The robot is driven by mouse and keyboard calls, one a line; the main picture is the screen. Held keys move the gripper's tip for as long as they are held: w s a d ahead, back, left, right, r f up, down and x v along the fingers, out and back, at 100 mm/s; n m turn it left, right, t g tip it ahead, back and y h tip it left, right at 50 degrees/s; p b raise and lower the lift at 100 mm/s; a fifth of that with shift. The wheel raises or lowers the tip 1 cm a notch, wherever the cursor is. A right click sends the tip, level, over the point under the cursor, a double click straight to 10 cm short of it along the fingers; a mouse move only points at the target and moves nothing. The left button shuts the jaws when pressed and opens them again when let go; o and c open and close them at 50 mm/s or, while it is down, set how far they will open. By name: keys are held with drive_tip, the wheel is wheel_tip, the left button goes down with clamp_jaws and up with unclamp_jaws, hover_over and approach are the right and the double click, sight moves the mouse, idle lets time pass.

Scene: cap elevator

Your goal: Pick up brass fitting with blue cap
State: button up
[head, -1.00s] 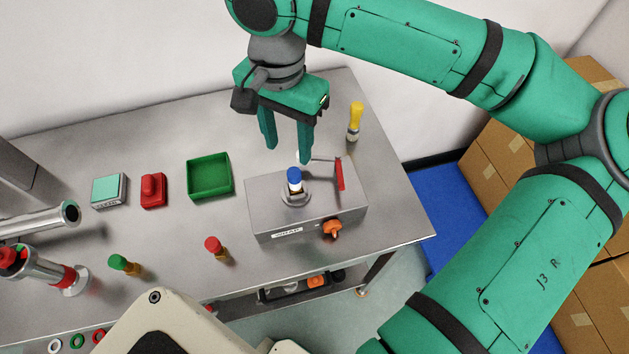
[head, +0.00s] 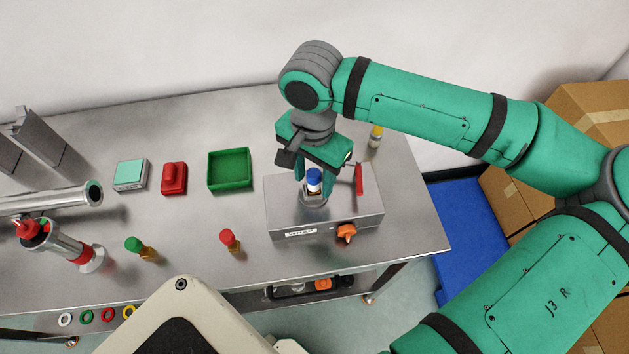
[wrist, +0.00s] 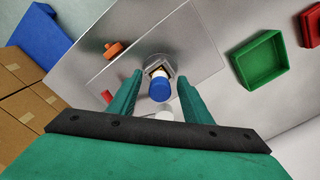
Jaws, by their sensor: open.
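The fitting with the blue cap (head: 314,177) stands upright in a round socket on top of a grey metal box (head: 285,215). Its brass body is mostly hidden by the cap and socket. My gripper (head: 312,178) is open, pointing down, with its fingers close around the cap in the head view. In the wrist view the blue cap (wrist: 159,88) shows between and just past my two fingertips (wrist: 158,82), with a gap on each side. I see no clear contact.
A red lever (head: 359,178) and an orange knob (head: 346,232) are on the box. A yellow-capped fitting (head: 376,134) stands behind it.

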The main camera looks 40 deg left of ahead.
sight(313, 173)
drive_tip(key=shift+f, duration=0.1)
drive_tip(key=shift+c, duration=0.4)
clamp_jaws()
drive_tip(key=shift+r, duration=0.45)
wheel_tip(313, 173, up, 2)
drive_tip(key=shift+r, duration=0.15)
drive_tip(key=s+d+r, duration=0.7)
drive_tip(key=d+r, duration=0.3)
drive_tip(key=d, duration=0.2)
drive_tip(key=shift+f, duration=0.1)
